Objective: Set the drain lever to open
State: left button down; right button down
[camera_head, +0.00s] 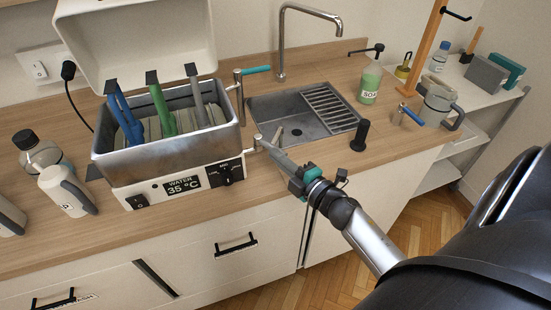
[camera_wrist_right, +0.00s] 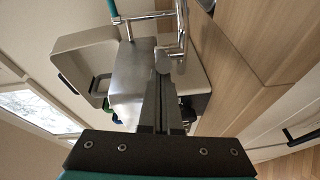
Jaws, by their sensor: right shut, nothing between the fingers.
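The water bath (camera_head: 170,165) is a white unit with a steel tank, an open lid and a "WATER 35 °C" display. At its right side stands a steel pipe (camera_head: 239,98) topped by a lever with a teal grip (camera_head: 257,70), apparently the drain lever. The grip points right, roughly level, toward the sink. The lever's teal end also shows at the top of the right wrist view (camera_wrist_right: 112,9). My right gripper (camera_head: 262,143) is shut and empty beside the bath's front right corner, below and apart from the teal grip. My left gripper is not in view.
The sink (camera_head: 280,112) with its tall faucet (camera_head: 282,40) lies right of the bath. A black knob-like post (camera_head: 360,135) and a soap bottle (camera_head: 369,83) stand beyond. Colored-handled tools (camera_head: 161,108) stick out of the tank. Bottles (camera_head: 66,190) stand at the left.

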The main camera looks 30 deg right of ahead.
jog(key=shift+d+n+y, duration=0.3)
jog(key=shift+d+y, duration=0.05)
jog(key=shift+y, duration=0.25)
jog(key=shift+d+n+y+b, duration=0.3)
jog(key=shift+n+y, duration=0.1)
jog(key=shift+w+d+f+n+g+y+b, duration=0.1)
jog(key=shift+d+n+g+y+b, duration=0.25)
jog(key=shift+y, duration=0.3)
jog(key=shift+w+d+r+n+g+y+b, duration=0.1)
jog(key=shift+w+d+n+g+y+b, duration=0.15)
jog(key=shift+n+y+b, duration=0.3)
jog(key=shift+d+f+n+g+y+b, duration=0.1)
jog(key=shift+d+n+g+y+b, duration=0.2)
jog(key=shift+y, duration=0.4)
jog(key=shift+w+d, duration=0.15)
jog(key=shift+d, duration=0.45)
